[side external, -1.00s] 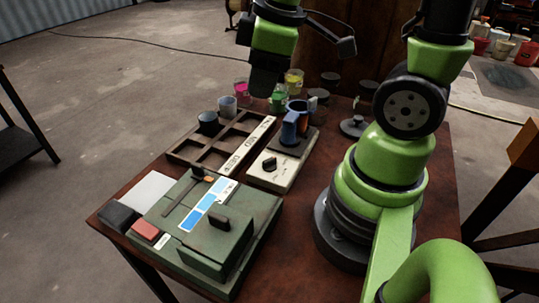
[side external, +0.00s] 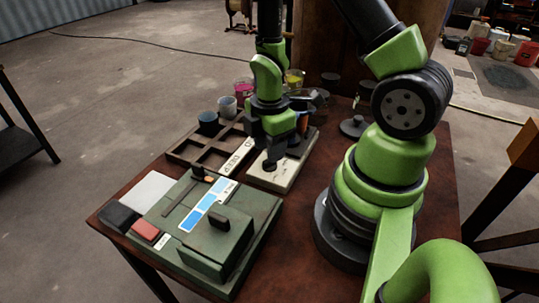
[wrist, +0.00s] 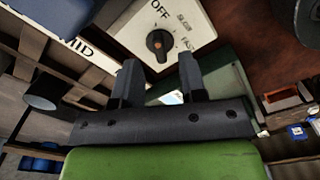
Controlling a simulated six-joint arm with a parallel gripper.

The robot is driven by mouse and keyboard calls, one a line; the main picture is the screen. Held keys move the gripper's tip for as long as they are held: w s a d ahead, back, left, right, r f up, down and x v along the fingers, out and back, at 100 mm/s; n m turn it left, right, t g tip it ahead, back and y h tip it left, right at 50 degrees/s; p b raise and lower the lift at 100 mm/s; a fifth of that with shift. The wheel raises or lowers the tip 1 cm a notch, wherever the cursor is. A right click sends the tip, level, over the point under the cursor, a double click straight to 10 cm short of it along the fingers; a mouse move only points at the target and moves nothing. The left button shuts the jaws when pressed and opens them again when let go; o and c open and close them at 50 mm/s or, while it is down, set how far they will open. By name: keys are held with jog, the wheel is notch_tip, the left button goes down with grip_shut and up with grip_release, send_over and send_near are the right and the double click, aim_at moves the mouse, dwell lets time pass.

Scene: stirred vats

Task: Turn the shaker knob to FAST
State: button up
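The shaker's black knob (wrist: 159,45) sits on a cream panel (wrist: 200,27) marked OFF, SLOW and FAST. Its bar stands roughly in line with OFF in the wrist view; I cannot tell which end is the pointer. My gripper (wrist: 160,80) is open and empty, its two fingers apart on either side of the line to the knob. In the side external view my gripper (side external: 280,155) hangs over the panel (side external: 282,178), just above the knob (side external: 269,166), which it partly covers. The blue vessel on the shaker is mostly hidden behind my gripper.
A wooden rack (side external: 188,155) with cups stands left of the shaker. A green box (side external: 215,245) with a lever, a red button (side external: 146,229) and a black handle (side external: 219,220) stands in front. Jars stand behind, including a magenta one (side external: 243,88).

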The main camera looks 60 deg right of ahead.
jog(key=shift+f, duration=1.5)
grip_shut()
